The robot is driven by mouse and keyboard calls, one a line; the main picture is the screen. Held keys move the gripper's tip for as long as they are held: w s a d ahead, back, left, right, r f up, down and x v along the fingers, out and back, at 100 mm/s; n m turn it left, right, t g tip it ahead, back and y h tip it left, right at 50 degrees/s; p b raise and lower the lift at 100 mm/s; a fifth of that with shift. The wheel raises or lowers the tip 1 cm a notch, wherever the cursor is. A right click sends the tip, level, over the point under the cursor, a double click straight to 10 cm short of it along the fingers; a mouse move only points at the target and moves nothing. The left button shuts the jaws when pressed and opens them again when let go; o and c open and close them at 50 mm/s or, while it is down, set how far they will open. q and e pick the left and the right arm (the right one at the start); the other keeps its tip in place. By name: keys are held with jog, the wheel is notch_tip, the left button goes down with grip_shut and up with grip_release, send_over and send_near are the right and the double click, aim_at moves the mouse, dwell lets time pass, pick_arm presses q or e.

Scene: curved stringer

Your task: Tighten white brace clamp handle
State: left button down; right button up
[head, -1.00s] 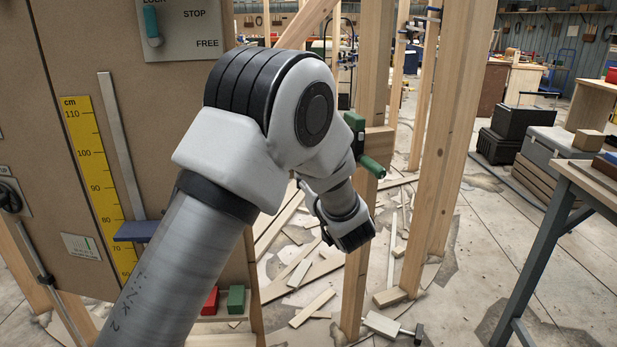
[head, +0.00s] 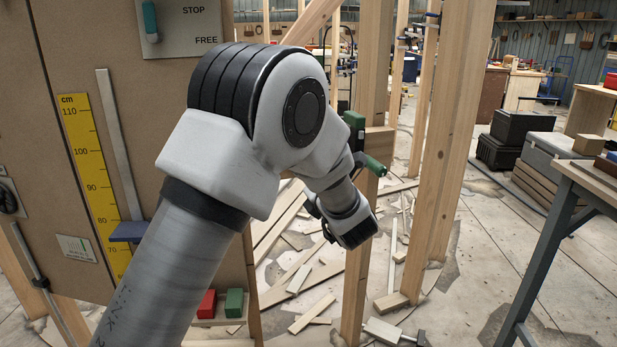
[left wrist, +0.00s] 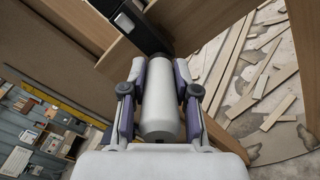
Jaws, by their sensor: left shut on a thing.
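The white brace clamp handle (left wrist: 160,112) is a smooth white cylinder in the left wrist view. My left gripper (left wrist: 160,70) is shut on it, with one purple-grey finger along each side. Beyond the handle is a dark clamp body (left wrist: 138,22) against wooden timber. In the head view my left arm reaches in from the lower left, and its wrist end is in front of the stringer posts. The gripper's fingers and the white handle cannot be made out there. My right gripper is not in view.
A green clamp (head: 374,165) sits on a wooden post (head: 368,100) just right of my arm. A brown panel with a yellow cm scale (head: 95,180) stands at left. Loose boards (head: 312,314) lie on the floor. A workbench (head: 597,185) is at right.

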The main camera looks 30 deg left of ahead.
pick_arm(q)
jog(key=m, duration=0.3)
jog(key=shift+m+p, duration=0.3)
jog(key=m+p, duration=0.1)
jog(key=m, duration=0.2)
jog(key=shift+m, duration=0.3)
jog(key=m+p, duration=0.2)
jog(key=m, duration=0.1)
jog(key=shift+m, duration=0.4)
jog(key=m+p, duration=0.2)
jog(key=m, duration=0.1)
jog(key=shift+m, duration=0.3)
jog(key=m+p, duration=0.3)
jog(key=shift+m, duration=0.3)
jog(key=m+p, duration=0.2)
jog(key=m, duration=0.1)
jog(key=shift+m+p, duration=0.3)
jog(key=m+p, duration=0.3)
jog(key=m, duration=0.2)
jog(key=shift+a+f, duration=0.1)
jog(key=shift+f, duration=0.05)
